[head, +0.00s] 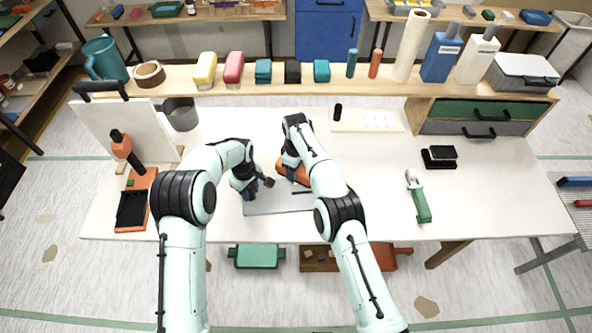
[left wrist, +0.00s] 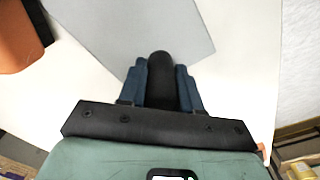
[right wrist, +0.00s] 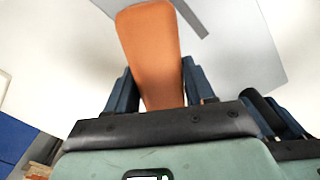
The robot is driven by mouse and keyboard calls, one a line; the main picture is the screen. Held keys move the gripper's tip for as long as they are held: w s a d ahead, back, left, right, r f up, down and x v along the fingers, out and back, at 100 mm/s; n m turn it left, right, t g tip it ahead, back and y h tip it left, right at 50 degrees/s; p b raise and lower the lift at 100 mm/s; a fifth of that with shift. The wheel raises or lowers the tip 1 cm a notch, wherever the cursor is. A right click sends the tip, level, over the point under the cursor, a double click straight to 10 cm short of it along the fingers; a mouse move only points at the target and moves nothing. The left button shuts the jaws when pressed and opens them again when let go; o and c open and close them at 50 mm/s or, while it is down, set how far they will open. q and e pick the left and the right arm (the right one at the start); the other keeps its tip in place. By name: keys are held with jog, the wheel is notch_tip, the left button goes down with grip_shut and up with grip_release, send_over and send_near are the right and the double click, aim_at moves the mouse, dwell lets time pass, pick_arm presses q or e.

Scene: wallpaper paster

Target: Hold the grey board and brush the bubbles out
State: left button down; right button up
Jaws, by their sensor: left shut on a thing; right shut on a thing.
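The grey board (head: 265,205) lies flat on the white table, partly covered by my arms. It also shows in the left wrist view (left wrist: 150,30) and the right wrist view (right wrist: 235,40). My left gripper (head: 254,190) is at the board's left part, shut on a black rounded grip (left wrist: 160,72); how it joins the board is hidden. My right gripper (head: 290,174) is over the board's far edge, shut on an orange brush (right wrist: 150,50). A thin dark strip (right wrist: 190,15) shows beyond the brush over the board. I cannot make out any bubbles.
An orange tray (head: 132,210) and a propped white board (head: 125,130) stand at the left. A green-handled roller (head: 420,203) and a black block (head: 439,157) lie at the right. A wooden shelf (head: 225,92) with bottles and blocks runs along the back. The table between is clear.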

pick_arm(q)
jog(key=shift+s+f, duration=0.1)
pick_arm(e)
jog(key=shift+s+d, duration=0.15)
jog(key=shift+s, duration=1.2)
jog(key=shift+s+d, duration=0.1)
jog(key=shift+s, duration=1.2)
jog(key=shift+w+a, duration=0.15)
jog(key=shift+w, duration=1.2)
jog(key=shift+w+a, duration=0.1)
jog(key=shift+w, duration=1.2)
notch_tip(320, 180, up, 8)
jog(key=shift+r, duration=0.1)
jog(key=o, duration=0.5)
jog(key=c, duration=0.5)
pick_arm(q)
jog(key=c, duration=0.7)
grip_release()
